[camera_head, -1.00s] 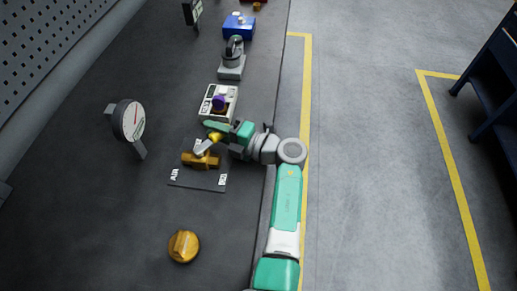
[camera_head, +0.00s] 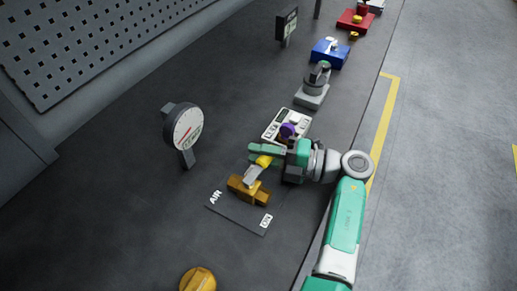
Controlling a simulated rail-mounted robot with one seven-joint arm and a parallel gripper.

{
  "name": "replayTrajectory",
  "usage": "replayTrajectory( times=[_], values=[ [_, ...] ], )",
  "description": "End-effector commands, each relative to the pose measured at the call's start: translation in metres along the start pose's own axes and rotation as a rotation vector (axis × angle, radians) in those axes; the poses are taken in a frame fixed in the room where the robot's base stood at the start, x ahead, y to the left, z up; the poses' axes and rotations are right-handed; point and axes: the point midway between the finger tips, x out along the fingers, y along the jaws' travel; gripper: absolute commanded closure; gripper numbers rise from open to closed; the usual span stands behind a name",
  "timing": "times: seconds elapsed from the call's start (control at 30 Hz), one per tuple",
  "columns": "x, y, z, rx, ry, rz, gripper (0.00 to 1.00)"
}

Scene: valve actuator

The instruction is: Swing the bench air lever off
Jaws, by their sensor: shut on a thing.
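The bench air valve has a brass body (camera_head: 248,190) on a dark plate (camera_head: 238,214) marked AIR and ON. Its lever (camera_head: 254,173) rises from the body toward the back and ends in a yellow grip (camera_head: 264,161). My gripper (camera_head: 265,156), with green fingers, reaches in from the right and is shut on the lever's yellow grip. The fingers partly cover the grip.
A round gauge (camera_head: 185,127) stands left of the valve. A white box with a purple knob (camera_head: 288,130) is close behind my gripper. A grey device (camera_head: 313,86) and a blue box (camera_head: 330,52) stand farther back. A brass knob (camera_head: 198,279) is in front.

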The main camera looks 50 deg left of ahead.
Motion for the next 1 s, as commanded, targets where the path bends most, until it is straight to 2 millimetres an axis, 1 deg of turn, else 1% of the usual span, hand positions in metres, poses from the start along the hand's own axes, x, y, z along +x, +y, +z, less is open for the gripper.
replayTrajectory(
  times=[0.4,0.43,0.5,0.53,0.8,0.87,1.0],
  values=[
    [0.000,-0.001,-0.001,0.001,0.002,-0.001,1.00],
    [0.000,-0.001,-0.001,0.001,0.002,-0.001,0.69],
    [0.000,-0.001,-0.001,0.001,0.002,-0.001,0.55],
    [0.000,-0.001,-0.001,0.001,0.002,0.000,0.53],
    [-0.002,0.000,-0.001,0.000,0.002,-0.001,0.53],
    [-0.009,0.000,0.000,0.001,0.000,-0.002,0.53],
    [-0.038,0.000,0.000,0.003,-0.002,-0.002,0.53]
  ],
)
